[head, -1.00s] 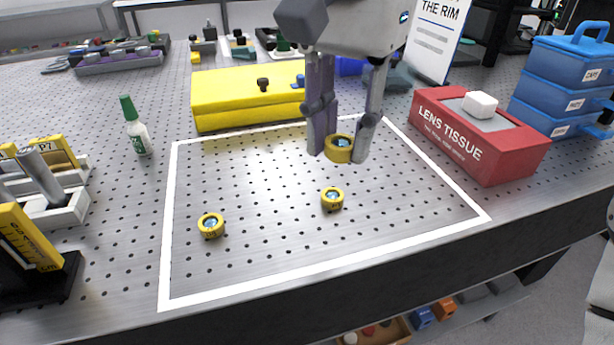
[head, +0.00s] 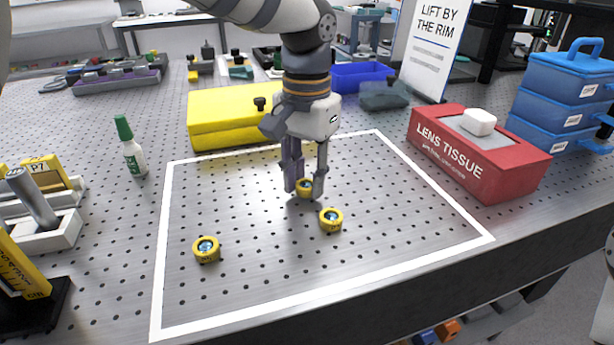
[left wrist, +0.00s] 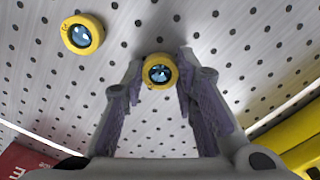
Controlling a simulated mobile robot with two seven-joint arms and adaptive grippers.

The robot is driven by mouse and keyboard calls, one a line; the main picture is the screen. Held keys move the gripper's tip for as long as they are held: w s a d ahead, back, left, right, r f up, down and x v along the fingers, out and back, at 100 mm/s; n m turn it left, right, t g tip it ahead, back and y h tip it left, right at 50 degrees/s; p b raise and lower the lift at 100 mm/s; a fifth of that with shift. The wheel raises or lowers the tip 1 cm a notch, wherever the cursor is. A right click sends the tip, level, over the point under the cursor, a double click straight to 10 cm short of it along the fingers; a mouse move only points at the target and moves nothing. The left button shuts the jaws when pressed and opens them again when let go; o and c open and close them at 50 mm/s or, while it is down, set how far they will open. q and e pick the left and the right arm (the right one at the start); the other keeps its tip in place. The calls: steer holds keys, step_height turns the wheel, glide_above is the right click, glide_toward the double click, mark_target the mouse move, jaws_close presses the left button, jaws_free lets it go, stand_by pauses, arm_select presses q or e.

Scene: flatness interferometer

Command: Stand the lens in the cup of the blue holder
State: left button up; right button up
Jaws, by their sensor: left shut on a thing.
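My left gripper (head: 305,188) is shut on a small lens in a yellow ring (head: 304,187), its fingertips pointing down on either side of the ring. The held lens also shows between the fingertips in the left wrist view (left wrist: 159,71). It is low over the perforated table, inside the white outline; I cannot tell if it touches the surface. A second yellow-ringed lens (head: 331,220) lies flat just nearer and right of it. A third (head: 206,249) lies flat at the left. I cannot identify a blue holder with a cup. My right gripper is not in view.
A yellow case (head: 222,122) stands behind the outline, with a blue bin (head: 362,77) beyond. A red lens tissue box (head: 515,165) and blue stacked boxes (head: 560,90) stand right. A green-capped bottle (head: 134,160) and white racks (head: 50,237) stand left. The outline's front is clear.

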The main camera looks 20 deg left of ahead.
arm_select(q)
steer(key=shift+f, duration=0.25)
steer(key=o, duration=1.1)
